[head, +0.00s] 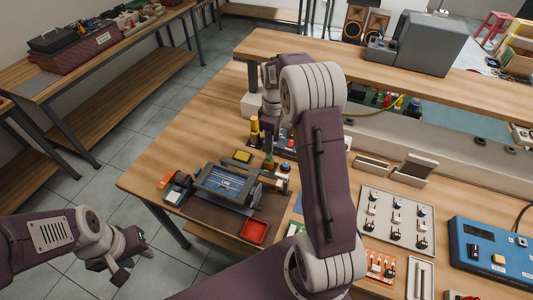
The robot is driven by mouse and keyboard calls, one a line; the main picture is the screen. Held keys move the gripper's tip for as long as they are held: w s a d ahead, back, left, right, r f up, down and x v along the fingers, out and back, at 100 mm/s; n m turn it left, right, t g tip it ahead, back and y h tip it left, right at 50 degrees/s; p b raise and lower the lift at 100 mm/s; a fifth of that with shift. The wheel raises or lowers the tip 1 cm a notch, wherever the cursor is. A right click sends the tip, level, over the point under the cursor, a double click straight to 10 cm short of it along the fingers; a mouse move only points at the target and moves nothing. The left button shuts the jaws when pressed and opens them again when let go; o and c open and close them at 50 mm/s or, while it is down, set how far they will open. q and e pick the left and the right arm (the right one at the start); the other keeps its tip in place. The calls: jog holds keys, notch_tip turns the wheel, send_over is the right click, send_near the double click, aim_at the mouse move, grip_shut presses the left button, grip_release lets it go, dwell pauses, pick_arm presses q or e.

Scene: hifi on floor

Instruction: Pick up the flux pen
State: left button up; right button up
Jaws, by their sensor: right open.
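I cannot make out the flux pen for certain. A slim upright thing with a yellow top (254,128) stands on the wooden workbench (222,120), close to my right gripper. My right gripper (269,125) points down over the bench behind the blue-grey fixture, its fingers small and partly lost among the tools. It is open, and I see nothing clearly between its fingers. My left gripper (132,258) hangs over the floor left of the bench, with its fingers apart and empty.
A blue-grey fixture (228,184) and a red tray (254,231) sit on a brown mat. A plate with several plugs (396,220) and a blue instrument (495,255) lie to the right. A raised shelf (340,57) runs behind. Bare bench shows at the left.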

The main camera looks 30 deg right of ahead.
aim_at(269, 159)
notch_tip(269, 159, down, 3)
jog(key=shift+w+r, duration=0.15)
jog(key=shift+r, duration=0.05)
jog(key=shift+w+f, duration=0.2)
jog(key=f, duration=0.2)
jog(key=a+f, duration=0.1)
jog(key=f, duration=0.1)
jog(key=shift+f+p, duration=0.2)
jog(key=shift+p, duration=0.1)
jog(key=shift+w+d+f, duration=0.1)
jog(key=shift+f, duration=0.25)
grip_shut()
